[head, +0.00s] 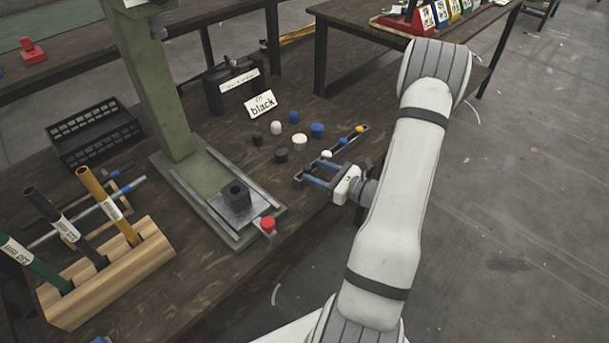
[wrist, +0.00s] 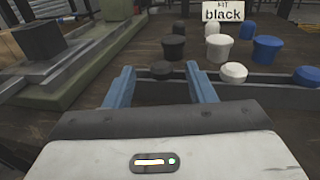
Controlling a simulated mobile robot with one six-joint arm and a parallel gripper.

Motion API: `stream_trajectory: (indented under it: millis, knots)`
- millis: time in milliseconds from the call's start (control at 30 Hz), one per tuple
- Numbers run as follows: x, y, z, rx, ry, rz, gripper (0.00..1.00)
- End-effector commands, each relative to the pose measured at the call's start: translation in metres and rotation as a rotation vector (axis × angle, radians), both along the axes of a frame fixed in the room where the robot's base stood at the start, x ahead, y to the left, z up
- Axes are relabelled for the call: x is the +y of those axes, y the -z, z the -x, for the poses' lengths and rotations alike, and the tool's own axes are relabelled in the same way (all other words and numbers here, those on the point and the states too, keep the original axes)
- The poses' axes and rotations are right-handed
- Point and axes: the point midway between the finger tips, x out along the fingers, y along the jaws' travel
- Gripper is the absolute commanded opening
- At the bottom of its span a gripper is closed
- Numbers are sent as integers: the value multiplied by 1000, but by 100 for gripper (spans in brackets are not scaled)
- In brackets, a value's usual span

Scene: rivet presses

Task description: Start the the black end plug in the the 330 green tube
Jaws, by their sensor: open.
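The green tube (head: 38,264) leans in the wooden rack (head: 150,262) at the lower left of the head view; its label appears to read 330. My gripper (head: 309,170) is open and low over the bench, right of the press. In the wrist view my gripper (wrist: 160,82) has its two blue fingers apart. A small black plug (wrist: 161,70) shows between and just beyond the fingertips, apparently in a dark tray. Two more black plugs (wrist: 171,47) (wrist: 179,28) stand behind it; they also show in the head view (head: 281,155) (head: 257,139).
White plugs (head: 299,141) and blue plugs (head: 317,130) stand near the black ones, before a "kit black" card (head: 262,104). The green press (head: 180,130) with its grey block (head: 236,196) and red knob (head: 267,225) stands between gripper and rack. A black crate (head: 95,134) is behind.

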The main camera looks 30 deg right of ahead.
Motion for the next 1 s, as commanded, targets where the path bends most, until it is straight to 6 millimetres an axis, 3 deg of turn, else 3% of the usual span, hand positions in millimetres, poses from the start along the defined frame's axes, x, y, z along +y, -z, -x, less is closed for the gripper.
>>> stream_trajectory:
  millis: [333, 900, 1000]
  knots:
    - [5, 0, -7, 0, 0, 0, 50]
    - [5, 0, -7, 0, 0, 0, 3]
    - [5, 0, -7, 0, 0, 0, 2]
